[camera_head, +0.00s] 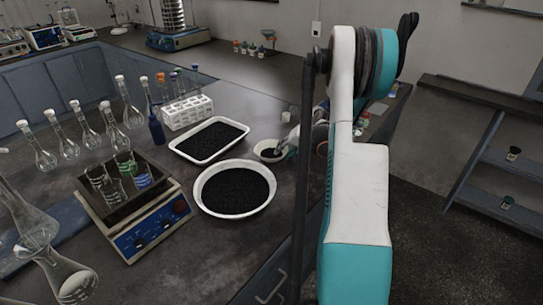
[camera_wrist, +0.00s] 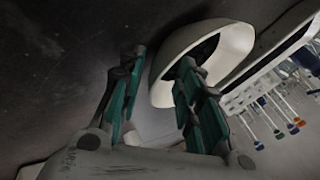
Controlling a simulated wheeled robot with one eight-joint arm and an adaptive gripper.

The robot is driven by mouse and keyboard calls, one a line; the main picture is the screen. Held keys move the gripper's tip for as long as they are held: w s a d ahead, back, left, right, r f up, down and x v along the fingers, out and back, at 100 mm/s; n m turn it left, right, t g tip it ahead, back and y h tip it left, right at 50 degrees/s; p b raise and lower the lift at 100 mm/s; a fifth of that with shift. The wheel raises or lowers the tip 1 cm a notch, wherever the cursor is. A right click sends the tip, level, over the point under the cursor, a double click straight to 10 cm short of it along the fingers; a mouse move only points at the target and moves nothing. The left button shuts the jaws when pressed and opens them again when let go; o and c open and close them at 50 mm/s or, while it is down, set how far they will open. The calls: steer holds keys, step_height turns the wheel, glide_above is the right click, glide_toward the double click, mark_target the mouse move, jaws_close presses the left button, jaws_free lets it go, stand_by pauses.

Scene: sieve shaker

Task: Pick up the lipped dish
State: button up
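A small round white dish (camera_head: 268,145) with dark contents sits on the dark bench, right of the rectangular tray; I cannot make out a lip on it. In the wrist view the white dish (camera_wrist: 240,45) appears tilted at the upper middle. My gripper (camera_wrist: 161,60) is open around the near wall of the dish, one finger over its inside and the other outside. A gap shows between the outer finger and the wall. In the head view my gripper (camera_head: 284,146) is at the dish's right side, partly hidden by my arm.
A large round white dish (camera_head: 199,203) and a rectangular white tray (camera_head: 176,151), both with black grains, stand close by. A white tube rack (camera_head: 188,112) is behind the tray. A hot plate (camera_head: 150,238) with small beakers and several flasks stand left. Small bottles are at the right edge.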

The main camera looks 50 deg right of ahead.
jaws_close()
steer(key=shift+r, duration=0.2)
step_height(320, 180, up, 20)
steer(key=p, duration=0.6)
steer(key=shift+f, duration=0.15)
